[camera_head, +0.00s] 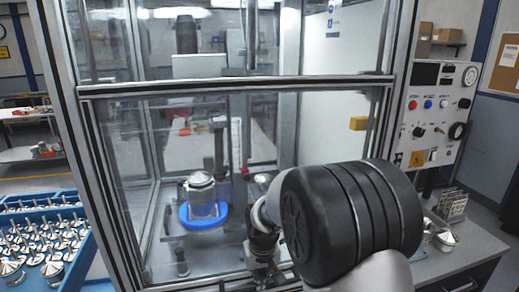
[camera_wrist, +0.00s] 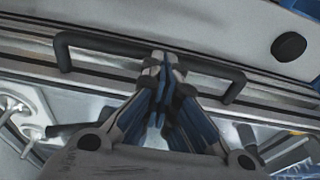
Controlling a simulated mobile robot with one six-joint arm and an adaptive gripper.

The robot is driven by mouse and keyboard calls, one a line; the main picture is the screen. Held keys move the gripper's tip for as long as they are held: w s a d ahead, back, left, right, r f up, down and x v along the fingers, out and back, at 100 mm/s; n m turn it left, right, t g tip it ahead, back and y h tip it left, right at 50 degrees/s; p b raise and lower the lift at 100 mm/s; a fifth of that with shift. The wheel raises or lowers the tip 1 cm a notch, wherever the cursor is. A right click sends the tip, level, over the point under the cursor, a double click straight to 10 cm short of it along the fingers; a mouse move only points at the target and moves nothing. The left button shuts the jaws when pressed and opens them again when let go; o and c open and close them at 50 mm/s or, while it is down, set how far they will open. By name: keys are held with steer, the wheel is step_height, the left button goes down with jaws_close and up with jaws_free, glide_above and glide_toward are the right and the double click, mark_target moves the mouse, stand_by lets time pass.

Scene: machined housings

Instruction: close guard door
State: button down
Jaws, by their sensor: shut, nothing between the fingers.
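The guard door (camera_head: 150,92) is a clear panel in a metal frame on the front of the machine enclosure. It covers the lower part of the front in the head view; its bottom edge is partly hidden by my arm. In the wrist view its black bar handle (camera_wrist: 100,42) runs across a metal rail. My gripper (camera_wrist: 160,66) is shut and empty, with its fingertips over the middle of the handle; I cannot tell whether they touch. In the head view my gripper (camera_head: 262,248) is low at the door, partly hidden by my arm.
Inside the enclosure a metal housing (camera_head: 202,190) sits on a blue ring (camera_head: 204,217). A blue tray (camera_head: 78,200) of metal parts stands at the left. A control panel (camera_head: 437,112) is at the right, above a bench with loose parts.

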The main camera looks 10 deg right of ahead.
steer(key=shift+f, duration=0.85)
steer(key=shift+s+f, duration=0.1)
steer(key=shift+r, duration=0.45)
step_height(320, 180, up, 13)
steer(key=s+p, duration=0.2)
steer(key=p, duration=0.3)
steer(key=shift+s+p, duration=0.2)
steer(key=shift+p, duration=0.1)
